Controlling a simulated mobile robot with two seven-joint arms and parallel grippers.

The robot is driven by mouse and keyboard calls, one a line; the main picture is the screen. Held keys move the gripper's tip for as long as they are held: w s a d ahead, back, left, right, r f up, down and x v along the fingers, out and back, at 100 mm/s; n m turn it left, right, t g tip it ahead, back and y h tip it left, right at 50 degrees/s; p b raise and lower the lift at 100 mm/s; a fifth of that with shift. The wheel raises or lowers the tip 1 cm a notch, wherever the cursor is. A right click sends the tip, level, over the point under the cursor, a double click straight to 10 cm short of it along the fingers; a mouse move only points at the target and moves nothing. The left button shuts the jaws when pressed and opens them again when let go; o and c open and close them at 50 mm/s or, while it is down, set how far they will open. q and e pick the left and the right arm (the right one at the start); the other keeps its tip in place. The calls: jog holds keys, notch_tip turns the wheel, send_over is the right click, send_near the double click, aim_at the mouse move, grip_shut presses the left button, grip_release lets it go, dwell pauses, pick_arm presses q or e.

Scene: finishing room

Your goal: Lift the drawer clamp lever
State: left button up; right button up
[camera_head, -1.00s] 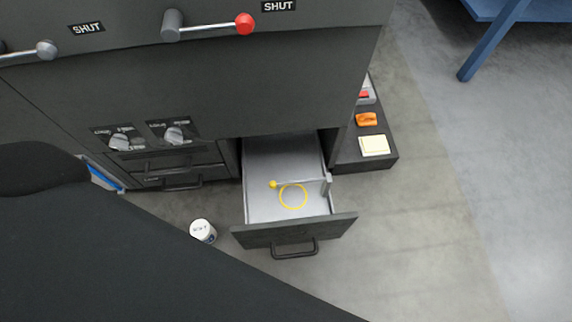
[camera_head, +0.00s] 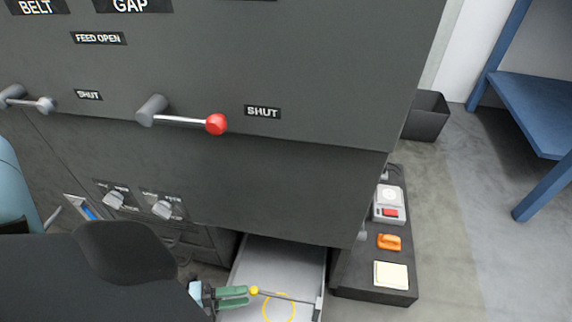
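The open drawer (camera_head: 271,256) shows at the bottom of the picture, its front cut off by the lower edge. The clamp lever is a thin grey rod (camera_head: 288,297) with a yellow ball knob (camera_head: 254,290). It reaches across the drawer from a bracket (camera_head: 319,303) at the right wall. A yellow ring (camera_head: 266,309) shows below the rod. My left gripper (camera_head: 248,296) has green fingers and comes in from the left, with its tips right beside the knob. I cannot tell whether they touch it or how far they are apart. My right gripper is out of view.
A red-knobbed lever (camera_head: 216,124) and a grey-knobbed lever (camera_head: 46,104) stick out from the dark cabinet (camera_head: 290,60) above. A low shelf (camera_head: 372,281) at the drawer's right bears an orange object (camera_head: 389,242) and a yellow pad (camera_head: 391,275). Open floor lies further right.

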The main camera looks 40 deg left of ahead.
aim_at(263, 291)
pick_arm(q)
jog(key=b+x, duration=0.2)
jog(key=x, duration=0.4)
jog(key=shift+w+d, duration=0.15)
jog(key=shift+w, duration=0.1)
jog(key=shift+w+d+b, duration=0.3)
jog(key=shift+w+d, duration=0.05)
jog(key=shift+w, duration=0.15)
jog(key=shift+w+d, duration=0.1)
jog(key=c, duration=0.7)
grip_shut()
